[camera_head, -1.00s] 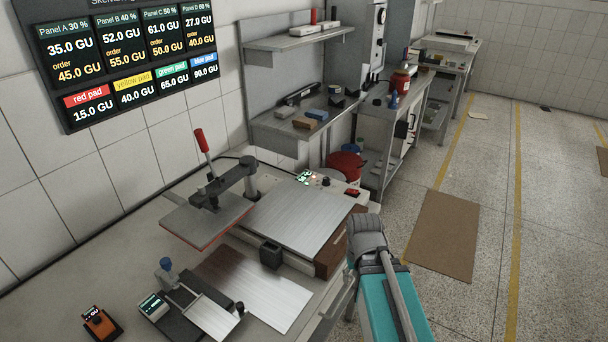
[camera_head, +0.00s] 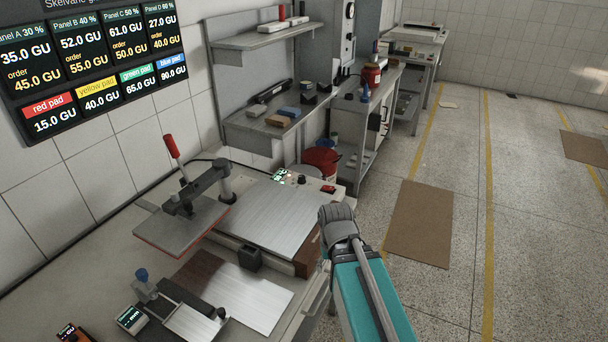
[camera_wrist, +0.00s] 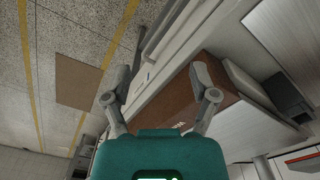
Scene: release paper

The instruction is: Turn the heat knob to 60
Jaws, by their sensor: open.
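The heat press stands on the bench in the head view, with a raised platen (camera_head: 180,232), a red-tipped lever (camera_head: 171,147) and a flat metal bed (camera_head: 268,215). On its rear panel are a small green lit display (camera_head: 281,175), a dark knob (camera_head: 301,180) that may be the heat knob, and a red switch (camera_head: 328,189). The display's digits are too small to read. My gripper's two fingers show in the wrist view (camera_wrist: 163,100), apart and empty, above the bench's front edge and a brown block (camera_wrist: 205,90).
A black box (camera_head: 249,258) stands in front of the press bed. A red bucket (camera_head: 322,160) is behind the press. Shelves (camera_head: 275,128) hold small blocks at the back. The floor to the right, with a brown mat (camera_head: 420,224), is clear.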

